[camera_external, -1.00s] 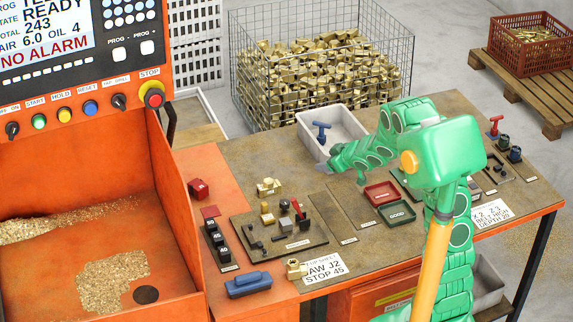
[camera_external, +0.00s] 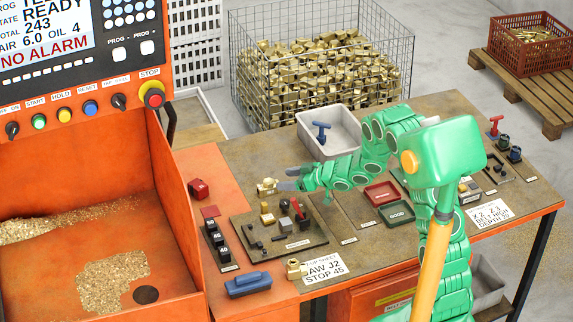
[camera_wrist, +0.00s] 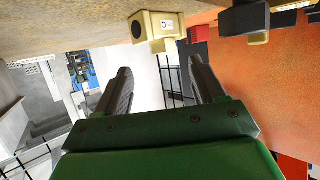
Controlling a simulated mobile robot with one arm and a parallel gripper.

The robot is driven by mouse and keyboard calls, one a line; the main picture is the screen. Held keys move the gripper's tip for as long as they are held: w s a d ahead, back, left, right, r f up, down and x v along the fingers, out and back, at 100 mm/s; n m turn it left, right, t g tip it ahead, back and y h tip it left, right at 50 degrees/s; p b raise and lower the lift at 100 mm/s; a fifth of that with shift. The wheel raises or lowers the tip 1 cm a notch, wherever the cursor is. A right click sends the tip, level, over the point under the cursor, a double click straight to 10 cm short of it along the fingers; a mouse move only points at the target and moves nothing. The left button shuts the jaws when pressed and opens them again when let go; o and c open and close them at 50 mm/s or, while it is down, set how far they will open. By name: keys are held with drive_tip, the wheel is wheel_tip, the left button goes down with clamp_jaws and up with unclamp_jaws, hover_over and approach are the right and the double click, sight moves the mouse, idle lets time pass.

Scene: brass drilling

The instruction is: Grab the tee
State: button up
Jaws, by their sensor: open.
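A brass fitting that looks like the tee (camera_external: 267,186) lies on the workbench (camera_external: 350,235), behind the dark tool board. In the wrist view a brass piece (camera_wrist: 156,28), with a square face marked with a letter, shows beyond and above the fingertips, between them from left to right. My gripper (camera_external: 284,179) is open just right of the tee, with its fingers pointing left towards it. In the wrist view my gripper (camera_wrist: 161,75) has nothing between its two dark fingers. I cannot tell whether a finger touches the tee.
Close in front are a dark board (camera_external: 287,245) with small parts and a red-handled item. A grey bin (camera_external: 345,145) holding a blue T-handle stands behind my arm. Red and green trays (camera_external: 398,213) lie to the right. The orange machine (camera_external: 170,180) borders the left.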

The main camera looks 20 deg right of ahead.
sight(270, 181)
drive_tip(key=shift+a+x, duration=0.2)
drive_tip(key=shift+x, duration=2.4)
drive_tip(key=shift+s+r, duration=0.1)
drive_tip(key=shift+s, duration=0.05)
drive_tip(key=shift+c, duration=0.3)
clamp_jaws()
